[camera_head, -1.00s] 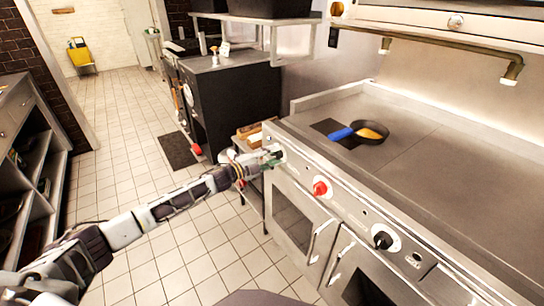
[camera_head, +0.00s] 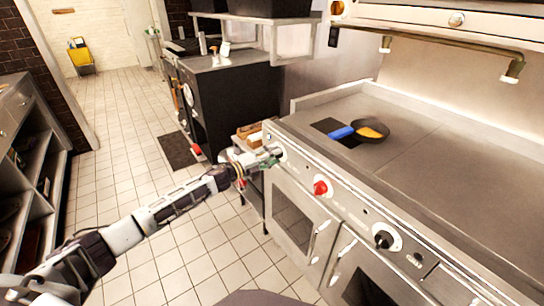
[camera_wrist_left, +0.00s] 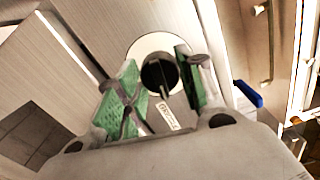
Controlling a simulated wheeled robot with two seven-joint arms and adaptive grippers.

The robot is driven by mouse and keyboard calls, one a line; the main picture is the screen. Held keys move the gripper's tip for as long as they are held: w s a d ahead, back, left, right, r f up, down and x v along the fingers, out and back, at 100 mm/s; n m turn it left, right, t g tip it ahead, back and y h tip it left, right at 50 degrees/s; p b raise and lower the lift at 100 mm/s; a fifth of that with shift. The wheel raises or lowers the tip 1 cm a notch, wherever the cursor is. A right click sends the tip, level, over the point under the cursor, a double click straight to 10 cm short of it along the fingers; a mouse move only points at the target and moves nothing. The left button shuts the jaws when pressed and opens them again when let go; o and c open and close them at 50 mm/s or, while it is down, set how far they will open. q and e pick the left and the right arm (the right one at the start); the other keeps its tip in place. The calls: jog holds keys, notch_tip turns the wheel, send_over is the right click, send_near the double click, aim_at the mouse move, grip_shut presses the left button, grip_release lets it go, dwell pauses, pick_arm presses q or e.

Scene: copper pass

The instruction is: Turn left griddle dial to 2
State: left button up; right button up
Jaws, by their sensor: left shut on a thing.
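The griddle's left dial is a black knob on a round white plate (camera_wrist_left: 160,76) at the left end of the front panel. My left gripper (camera_head: 272,157) is at this dial in the head view, which it mostly covers. In the left wrist view the green-padded fingers (camera_wrist_left: 155,72) stand on either side of the black knob, and the gripper is shut on it. The number that the dial points to cannot be read. My right gripper is not in view.
A red dial (camera_head: 320,187) and another black dial (camera_head: 383,240) sit further along the panel. A pan with a blue handle (camera_head: 372,130) rests on the griddle top (camera_head: 440,165). Oven doors with handles lie below. The tiled floor at left is open.

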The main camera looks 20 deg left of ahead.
pick_arm(q)
jog(key=shift+d+f, duration=0.1)
jog(key=o, duration=1)
jog(key=shift+o, duration=0.2)
jog(key=v, duration=1.2)
dwell(0.4)
dwell(0.6)
